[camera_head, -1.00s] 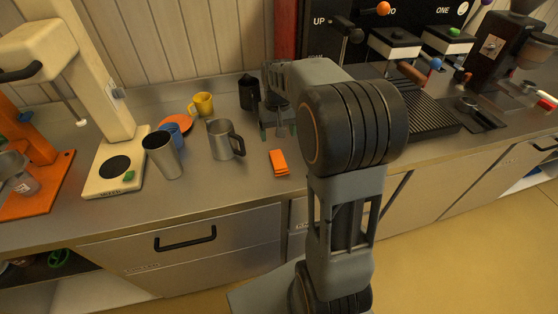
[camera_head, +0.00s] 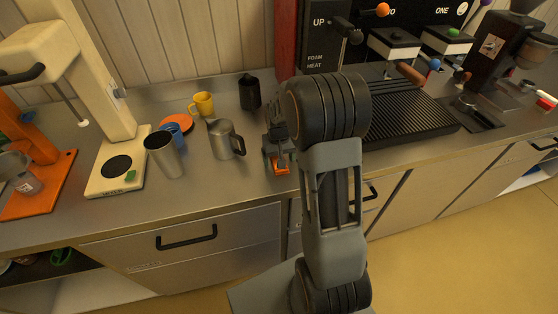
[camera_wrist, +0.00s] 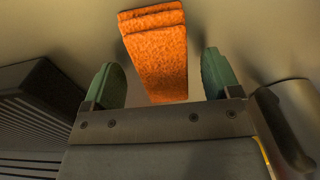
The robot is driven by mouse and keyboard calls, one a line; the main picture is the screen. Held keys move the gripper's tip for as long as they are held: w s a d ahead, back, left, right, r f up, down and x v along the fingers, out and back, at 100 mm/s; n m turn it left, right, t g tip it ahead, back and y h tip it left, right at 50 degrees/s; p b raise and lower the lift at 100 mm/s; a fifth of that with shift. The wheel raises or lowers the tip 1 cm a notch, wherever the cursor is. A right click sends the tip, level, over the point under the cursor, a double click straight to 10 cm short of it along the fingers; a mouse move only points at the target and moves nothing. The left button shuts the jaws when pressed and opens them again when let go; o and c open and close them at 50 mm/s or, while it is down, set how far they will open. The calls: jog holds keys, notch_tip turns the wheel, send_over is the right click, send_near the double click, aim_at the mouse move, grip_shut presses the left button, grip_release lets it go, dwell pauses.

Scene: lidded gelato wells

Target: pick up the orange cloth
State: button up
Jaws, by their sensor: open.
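The orange cloth (camera_wrist: 158,60) lies folded on the steel counter. In the wrist view it shows ahead of and between the two green fingertips of my gripper (camera_wrist: 163,85), with a gap on each side. In the head view the cloth (camera_head: 281,168) is mostly hidden by my gripper (camera_head: 277,155), which is low over it. My gripper is open, and nothing is held in it.
A metal pitcher (camera_head: 224,140) stands just left of my gripper, with a steel cup (camera_head: 164,155) further left. A black ribbed drip tray (camera_head: 415,118) is to the right. The counter's front edge is close.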

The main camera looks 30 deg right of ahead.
jog(key=shift+f, duration=0.3)
jog(key=c, duration=1)
jog(key=shift+r, duration=0.6)
jog(key=s+a+r+b, duration=0.2)
jog(key=s+r, duration=0.9)
jog(key=s, duration=0.3)
jog(key=shift+r+b, duration=0.4)
